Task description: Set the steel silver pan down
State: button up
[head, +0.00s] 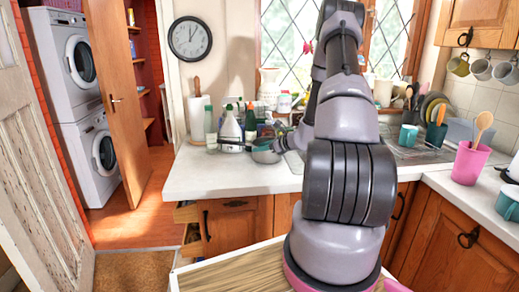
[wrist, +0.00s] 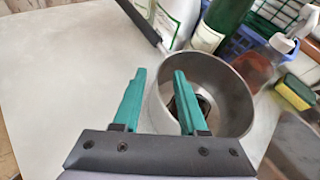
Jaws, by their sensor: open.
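The steel silver pan (head: 266,156) is on the white counter, left of my arm in the head view. Its open bowl (wrist: 237,78) fills the middle right of the wrist view, and a dark bar that looks like its handle (wrist: 140,22) runs to the upper left. My gripper (wrist: 159,72) is open, with two teal fingers apart. The right finger overlaps the inside of the bowl and the left finger is outside it, with the near wall of the pan showing between them. I cannot tell whether either finger touches the wall. The pan's underside is hidden.
Several bottles (head: 230,128) stand close behind the pan. A blue basket (wrist: 222,48) and a yellow-green sponge (wrist: 295,92) are near its far and right sides. The counter (head: 205,178) is clear to the left. A pink utensil pot (head: 469,163) stands far right.

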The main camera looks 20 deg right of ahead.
jog(key=v, duration=1.1)
jog(key=s+a+r+n+g+y, duration=0.1)
jog(key=s+a+r+n+g, duration=0.25)
jog(key=a+r+n, duration=0.4)
jog(key=s+a+r+n+g+y, duration=0.1)
jog(key=s+a+r+n+g, duration=0.3)
jog(key=a+r, duration=0.6)
jog(key=s+a+r+n+t+h, duration=0.1)
jog(key=s+r+n+h, duration=0.2)
jog(key=s+r+n, duration=0.3)
jog(key=s+a+r+n+t+h, duration=0.1)
jog(key=s+r+n, duration=0.5)
jog(key=s, duration=0.6)
jog(key=shift+a+n+t+h, duration=0.35)
jog(key=shift+a+n+h, duration=0.3)
jog(key=shift+h, duration=0.35)
